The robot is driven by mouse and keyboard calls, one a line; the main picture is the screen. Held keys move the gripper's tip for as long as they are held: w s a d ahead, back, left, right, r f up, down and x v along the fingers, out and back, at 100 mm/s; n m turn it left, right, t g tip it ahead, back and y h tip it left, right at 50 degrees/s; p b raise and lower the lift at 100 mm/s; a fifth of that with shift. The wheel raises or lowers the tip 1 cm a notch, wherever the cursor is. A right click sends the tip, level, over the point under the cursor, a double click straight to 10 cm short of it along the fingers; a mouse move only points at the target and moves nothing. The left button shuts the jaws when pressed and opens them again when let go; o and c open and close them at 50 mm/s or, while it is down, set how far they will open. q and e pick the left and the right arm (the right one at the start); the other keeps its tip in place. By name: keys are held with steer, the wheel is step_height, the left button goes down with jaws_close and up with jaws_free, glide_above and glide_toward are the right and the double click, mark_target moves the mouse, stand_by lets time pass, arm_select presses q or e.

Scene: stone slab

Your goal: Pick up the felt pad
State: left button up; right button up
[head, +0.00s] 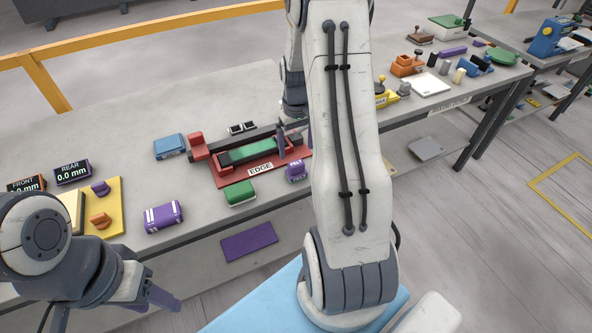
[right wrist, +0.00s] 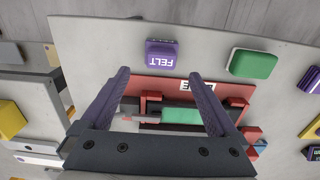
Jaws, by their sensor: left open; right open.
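The felt pad (head: 296,171) is a small purple block marked FELT, lying on the slab at the front right corner of the red EDGE plate. It also shows in the right wrist view (right wrist: 161,54), just beyond the fingertips, with nothing holding it. My right gripper (head: 283,135) is open and empty above the red plate, partly hidden by my arm in the head view. In the right wrist view its purple fingers (right wrist: 160,76) stand wide apart over the plate. My left gripper (head: 115,309) is open and empty at the lower left, in front of the bench edge.
The red plate (head: 222,180) carries a green strip (head: 248,152) and dark bars. A green block (head: 240,193), a striped purple block (head: 163,217) and a blue box (head: 169,147) stand around it. A yellow board (head: 113,222) and two displays are at left.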

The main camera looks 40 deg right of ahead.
mark_target(296, 163)
steer(key=shift+f, duration=0.9)
step_height(296, 163, down, 4)
steer(key=shift+s+a+f+p, duration=0.1)
steer(key=shift+a+p, duration=0.05)
steer(key=shift+p, duration=0.75)
steer(key=shift+f, duration=0.55)
jaws_close()
steer(key=shift+r, duration=0.1)
